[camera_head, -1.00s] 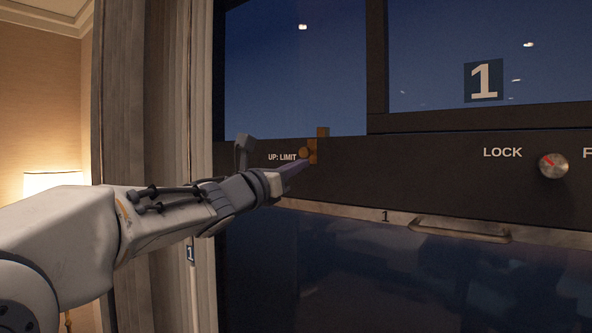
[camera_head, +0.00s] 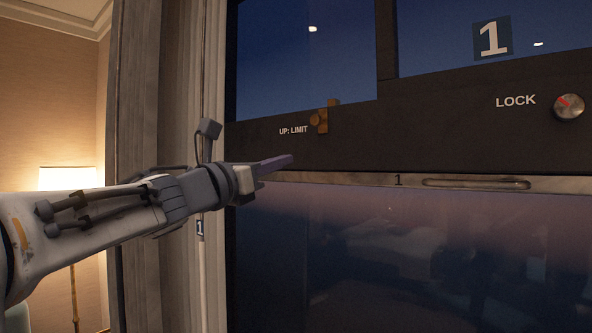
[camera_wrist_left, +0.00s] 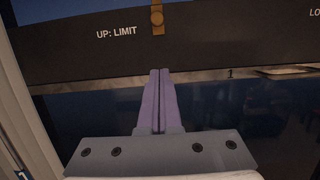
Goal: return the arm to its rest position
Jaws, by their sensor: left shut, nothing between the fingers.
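My left gripper (camera_head: 277,163) reaches in from the left in the head view, in front of the dark cabinet. Its purple fingers are closed together and empty, as the left wrist view (camera_wrist_left: 159,100) also shows. The fingertips are below and to the left of a brass latch (camera_head: 320,119) beside the "UP: LIMIT" label, and apart from it. The latch also shows at the top of the wrist view (camera_wrist_left: 157,18). My right gripper is not in view.
A metal rail with a handle (camera_head: 476,184) marked 1 runs under the dark panel, above a glossy lower front. A LOCK knob (camera_head: 569,106) is at the right. A curtain (camera_head: 160,120) and a lit lamp (camera_head: 80,178) stand at the left.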

